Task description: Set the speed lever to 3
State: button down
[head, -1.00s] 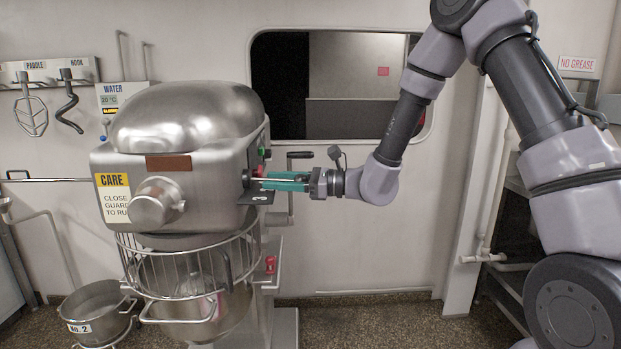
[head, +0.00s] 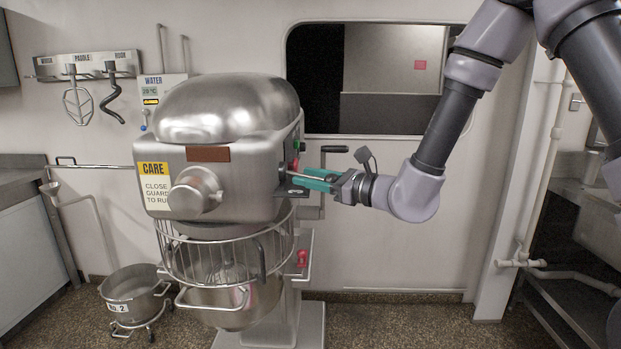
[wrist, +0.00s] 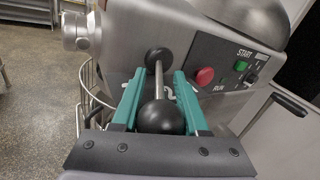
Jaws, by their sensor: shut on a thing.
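The speed lever (wrist: 159,84) is a thin metal rod with a black ball knob (wrist: 160,117), coming out of a round black boss on the side of the mixer (head: 235,160). My gripper (wrist: 158,98) has teal fingers, one on each side of the lever, and is shut on it. In the head view my gripper (head: 318,179) reaches the mixer's right side from the right. A dark number plate (head: 292,191) sits below the lever; part of a pale digit shows behind the fingers in the wrist view, but I cannot tell which number the lever is at.
A red button (wrist: 204,76) and a green START button (wrist: 240,65) sit right of the lever on the control panel. A No. 2 pot (head: 132,290) stands on the floor at left.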

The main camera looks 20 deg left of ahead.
jog(key=shift+s, duration=0.1)
jog(key=c, duration=0.5)
grip_release()
jog(key=v, duration=0.7)
jog(key=shift+s+d, duration=0.1)
jog(key=shift+d, duration=0.1)
